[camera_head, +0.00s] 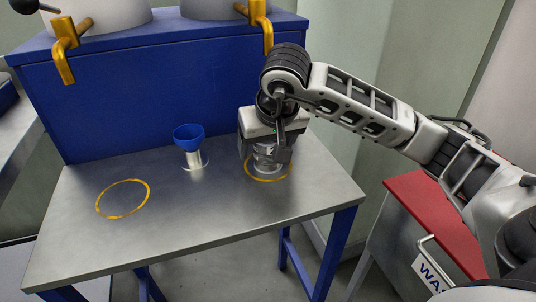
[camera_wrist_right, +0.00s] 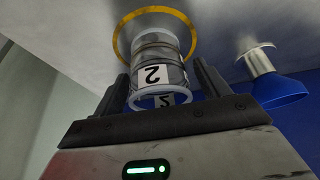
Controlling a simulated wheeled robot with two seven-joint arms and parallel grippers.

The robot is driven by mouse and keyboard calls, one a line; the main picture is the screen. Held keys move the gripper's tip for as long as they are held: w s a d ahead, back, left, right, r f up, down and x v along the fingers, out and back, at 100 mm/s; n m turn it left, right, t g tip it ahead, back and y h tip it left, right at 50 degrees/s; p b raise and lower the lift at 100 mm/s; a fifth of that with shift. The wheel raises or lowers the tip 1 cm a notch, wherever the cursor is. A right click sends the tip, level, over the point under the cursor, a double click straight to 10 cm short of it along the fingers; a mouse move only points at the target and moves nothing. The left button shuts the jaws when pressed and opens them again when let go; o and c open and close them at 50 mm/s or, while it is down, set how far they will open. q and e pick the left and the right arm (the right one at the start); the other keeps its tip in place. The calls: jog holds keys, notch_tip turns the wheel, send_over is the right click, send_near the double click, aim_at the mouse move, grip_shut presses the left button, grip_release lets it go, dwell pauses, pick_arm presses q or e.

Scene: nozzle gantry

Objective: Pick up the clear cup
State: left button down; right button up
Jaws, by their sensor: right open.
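The clear cup (camera_head: 267,165) stands upright inside the right yellow ring on the steel table. In the right wrist view the cup (camera_wrist_right: 160,48) is see-through, with dark bands and a white label reading 2. My right gripper (camera_head: 266,153) is over the cup from above and in front, partly hiding it in the head view. In the wrist view its open fingers (camera_wrist_right: 160,80) stand on either side of the cup, with a visible gap on each side. My left gripper is not in view.
A blue funnel (camera_head: 188,132) on a metal stem stands left of the cup. An empty yellow ring (camera_head: 123,199) lies at the table's left. Behind is a blue block (camera_head: 150,90) with yellow taps (camera_head: 66,48). A red-topped cabinet (camera_head: 430,210) stands right of the steel table (camera_head: 190,225).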

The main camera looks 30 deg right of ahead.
jog(key=c, duration=1.2)
jog(key=shift+r, duration=0.1)
